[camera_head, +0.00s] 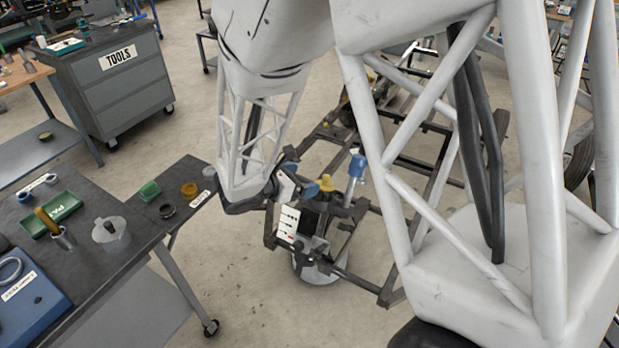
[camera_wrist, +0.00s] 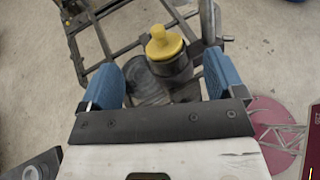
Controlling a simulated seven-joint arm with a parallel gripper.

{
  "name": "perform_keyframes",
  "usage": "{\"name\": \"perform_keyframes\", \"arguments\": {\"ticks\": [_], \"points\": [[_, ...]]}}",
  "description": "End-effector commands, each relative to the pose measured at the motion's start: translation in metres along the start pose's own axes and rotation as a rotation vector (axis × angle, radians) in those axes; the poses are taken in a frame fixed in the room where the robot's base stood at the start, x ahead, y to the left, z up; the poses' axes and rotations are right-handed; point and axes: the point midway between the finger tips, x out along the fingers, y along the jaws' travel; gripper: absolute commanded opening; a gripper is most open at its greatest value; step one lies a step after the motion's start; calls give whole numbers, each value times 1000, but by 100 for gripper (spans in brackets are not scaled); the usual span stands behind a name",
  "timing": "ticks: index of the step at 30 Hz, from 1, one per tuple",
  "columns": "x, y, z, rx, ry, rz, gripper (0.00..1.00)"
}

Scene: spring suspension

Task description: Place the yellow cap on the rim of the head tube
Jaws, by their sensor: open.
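The yellow cap (camera_wrist: 163,44) sits on top of a dark upright cylinder (camera_wrist: 172,70), which looks like the head tube. In the wrist view the cap covers the cylinder's opening and looks roughly upright; whether it is fully seated on the rim cannot be told. The cap also shows in the head view (camera_head: 325,183), just beyond my gripper. My gripper (camera_wrist: 162,62) is open, with its blue fingers apart on either side of the cylinder and nothing held between them. In the head view my gripper (camera_head: 300,180) partly hides the cylinder.
A grey frame (camera_head: 400,140) of metal bars surrounds the cylinder. At left, a dark workbench (camera_head: 125,275) holds a green tray (camera_head: 58,207), cups and rings. A tool cabinet (camera_head: 110,85) stands behind it.

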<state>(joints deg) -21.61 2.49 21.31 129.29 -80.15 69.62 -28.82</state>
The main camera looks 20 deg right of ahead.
Motion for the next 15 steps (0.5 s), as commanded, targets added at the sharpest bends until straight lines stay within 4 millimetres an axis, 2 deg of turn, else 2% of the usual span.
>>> {"name": "perform_keyframes", "arguments": {"ticks": [6,15], "points": [[-21,0,0,-1,-1,1,88],[-33,0,0,0,0,0,88]]}}
